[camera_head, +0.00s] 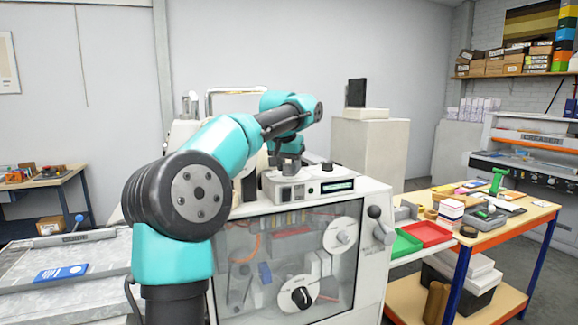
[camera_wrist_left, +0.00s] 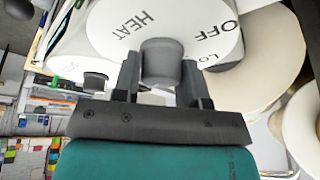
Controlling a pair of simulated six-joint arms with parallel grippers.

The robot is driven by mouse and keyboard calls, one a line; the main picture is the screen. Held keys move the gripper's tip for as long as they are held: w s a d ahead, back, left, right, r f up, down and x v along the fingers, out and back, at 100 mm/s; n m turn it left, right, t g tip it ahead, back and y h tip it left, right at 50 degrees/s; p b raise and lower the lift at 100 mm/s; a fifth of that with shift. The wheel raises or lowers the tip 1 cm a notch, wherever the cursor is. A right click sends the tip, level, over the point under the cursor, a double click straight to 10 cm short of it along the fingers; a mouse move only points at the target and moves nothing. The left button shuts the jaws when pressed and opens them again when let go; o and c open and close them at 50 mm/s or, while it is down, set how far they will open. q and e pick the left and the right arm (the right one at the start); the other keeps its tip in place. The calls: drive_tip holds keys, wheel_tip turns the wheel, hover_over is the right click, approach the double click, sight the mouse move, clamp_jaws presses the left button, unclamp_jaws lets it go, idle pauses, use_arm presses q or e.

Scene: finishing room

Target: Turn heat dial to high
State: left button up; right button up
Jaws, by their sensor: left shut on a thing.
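The heat dial (camera_wrist_left: 115,28) is a white disc marked HEAT, OFF and part of LO in the left wrist view. Its grey round knob (camera_wrist_left: 160,62) stands between the two dark fingers of my left gripper (camera_wrist_left: 159,80), which is shut on it. In the head view my left gripper (camera_head: 287,162) reaches down to the top of the white machine (camera_head: 375,200), and I cannot make out the held dial there. The HI mark and the knob's pointer do not show. My right gripper is not in view.
A black knob (camera_head: 327,166) and a small display (camera_head: 338,186) sit beside the gripper on the machine's top. Its clear front shows a black-knobbed white dial (camera_head: 301,293).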

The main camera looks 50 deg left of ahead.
use_arm(q)
drive_tip(key=shift+a+m+h, duration=0.1)
drive_tip(key=shift+m+h, duration=0.2)
drive_tip(key=shift+m, duration=0.5)
drive_tip(key=o, duration=0.9)
drive_tip(key=v, duration=1.7)
drive_tip(key=shift+s+r, duration=0.15)
drive_tip(key=shift+r, duration=0.05)
